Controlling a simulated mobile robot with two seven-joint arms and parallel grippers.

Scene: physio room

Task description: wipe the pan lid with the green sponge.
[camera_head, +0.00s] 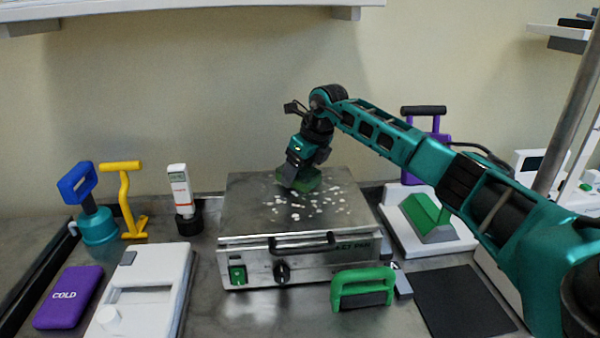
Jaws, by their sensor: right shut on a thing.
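The pan lid (246,208) is the flat grey metal top of a boxy steel unit in the middle of the counter. White crumbs (305,204) are scattered over its middle and right part. The green sponge (312,181) is at the back middle of the lid and appears to touch it, beside the crumbs. My right gripper (299,172) reaches in from the right and is shut on the sponge from above. It hides part of the sponge. My left gripper is not in view.
The unit's front has a handle (303,243), a green switch and a knob. A green-handled tool (362,288) stands close in front at the right. A white device (145,288), purple cold pack (68,297) and white bottle (180,190) are left. A black mat (462,300) lies bare at right.

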